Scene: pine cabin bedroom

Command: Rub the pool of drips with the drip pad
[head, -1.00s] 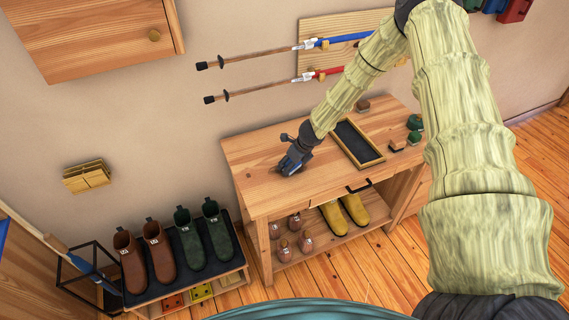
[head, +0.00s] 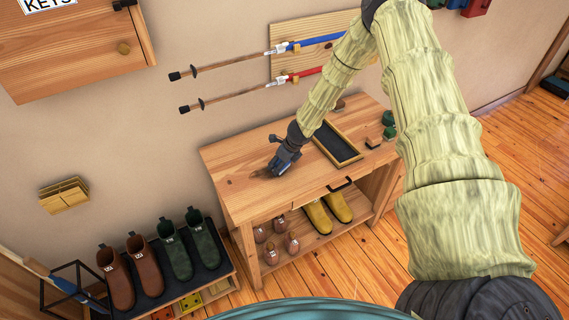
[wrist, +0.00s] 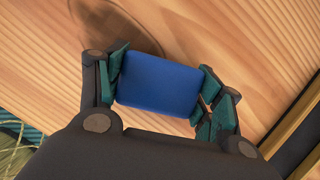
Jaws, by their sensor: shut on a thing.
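My gripper (wrist: 160,92) is shut on a blue drip pad (wrist: 158,88), held between its green-padded fingers. In the head view my gripper (head: 280,166) is low over the left half of the wooden bench top (head: 235,165). The pool of drips is a brownish, see-through stain on the wood (wrist: 120,28), just beyond the pad in the wrist view. It shows as a small dark patch (head: 261,172) left of my gripper in the head view. The pad hides part of the wood; I cannot tell whether its underside touches.
A black-bottomed framed tray (head: 338,146) lies right of my gripper. Small brush-like blocks (head: 374,143) and green items (head: 388,125) stand farther right. Two poles (head: 225,96) hang on the wall behind. Boots (head: 176,252) stand on a low rack at left.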

